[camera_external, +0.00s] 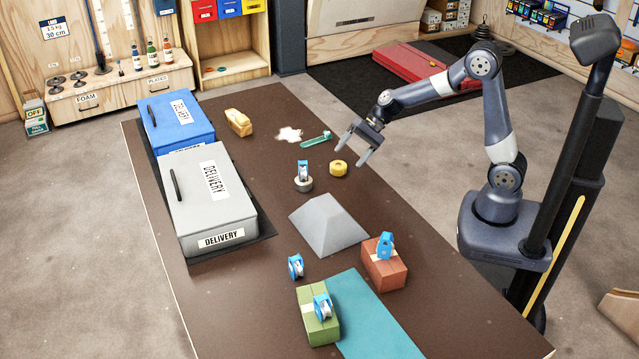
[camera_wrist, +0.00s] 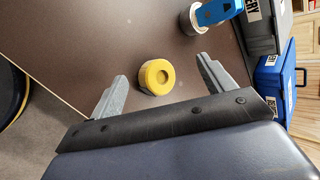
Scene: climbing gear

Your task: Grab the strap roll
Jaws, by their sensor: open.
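The strap roll looks to be the yellow roll (camera_external: 338,168) lying flat on the brown table (camera_external: 235,285), right of the grey-white roll. It also shows in the wrist view (camera_wrist: 149,84), with a round recess in its top. My gripper (camera_external: 358,147) is open and empty, above the table and close to the yellow roll. In the wrist view the yellow roll appears between the two fingers of my gripper (camera_wrist: 161,70). The exact height of the fingers over it is hard to tell.
A grey-white roll (camera_external: 303,185) with a blue pulley (camera_external: 303,171) on it stands just left. A grey pyramid (camera_external: 327,227) is nearer the camera. A green tool (camera_external: 316,139) lies behind. Blue (camera_external: 180,127) and grey (camera_external: 207,205) delivery boxes line the left side.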

